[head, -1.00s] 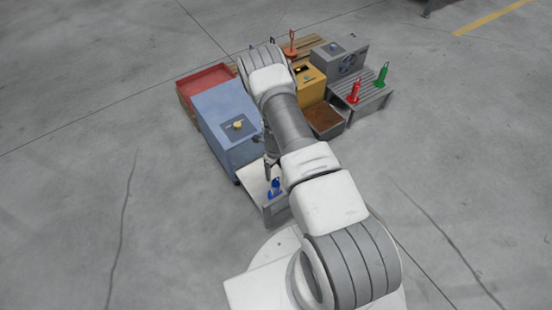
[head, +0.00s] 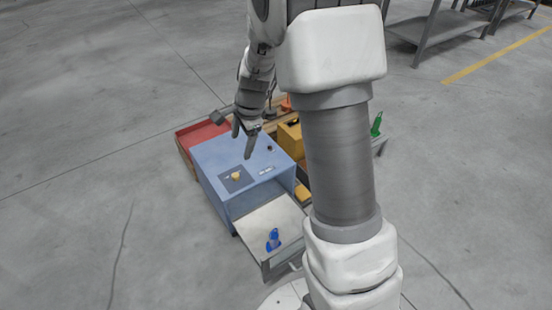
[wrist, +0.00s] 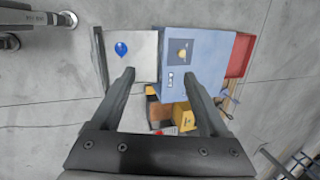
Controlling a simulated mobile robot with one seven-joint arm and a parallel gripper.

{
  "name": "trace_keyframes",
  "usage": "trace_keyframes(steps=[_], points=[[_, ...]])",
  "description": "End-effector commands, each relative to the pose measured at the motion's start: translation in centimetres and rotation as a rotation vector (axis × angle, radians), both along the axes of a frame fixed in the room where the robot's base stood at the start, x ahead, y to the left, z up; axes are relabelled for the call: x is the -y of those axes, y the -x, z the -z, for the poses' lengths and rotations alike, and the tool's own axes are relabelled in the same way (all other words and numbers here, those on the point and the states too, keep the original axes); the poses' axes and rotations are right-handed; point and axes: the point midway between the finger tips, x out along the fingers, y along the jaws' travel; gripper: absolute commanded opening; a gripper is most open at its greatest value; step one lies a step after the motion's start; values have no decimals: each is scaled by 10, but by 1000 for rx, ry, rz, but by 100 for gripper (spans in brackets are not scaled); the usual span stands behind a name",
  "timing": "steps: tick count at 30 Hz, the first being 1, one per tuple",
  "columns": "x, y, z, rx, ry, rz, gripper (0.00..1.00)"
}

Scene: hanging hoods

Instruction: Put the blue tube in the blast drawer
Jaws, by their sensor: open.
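The blue tube (head: 273,240) stands upright in a pulled-out, pale-floored drawer (head: 262,221) at the front of the blue box (head: 222,155). In the wrist view the tube (wrist: 121,49) shows as a blue blob on the drawer floor (wrist: 143,47), left of the blue box (wrist: 192,50). My gripper (head: 242,147) is open and empty, with its fingers pointing down. It hangs above the box top, behind the drawer and clear of the tube. The wrist view shows its fingertips (wrist: 159,74) spread apart with nothing between them.
A yellow knob (head: 236,176) sits on the box top. A red tray (head: 187,137) lies behind left. A yellow box (head: 290,140) and a green object (head: 376,125) stand to the right, partly hidden by my arm. The floor on the left is clear.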

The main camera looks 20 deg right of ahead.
Motion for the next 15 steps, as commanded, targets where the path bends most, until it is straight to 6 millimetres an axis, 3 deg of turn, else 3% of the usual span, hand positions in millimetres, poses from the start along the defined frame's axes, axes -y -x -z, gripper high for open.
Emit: trace_keyframes(steps=[1, 6, 15], points=[[-3, 8, -21, 27, 15, -62, 78], [-12, 43, -74, 96, 81, -288, 78], [-21, 118, -143, 205, 236, -672, 78]])
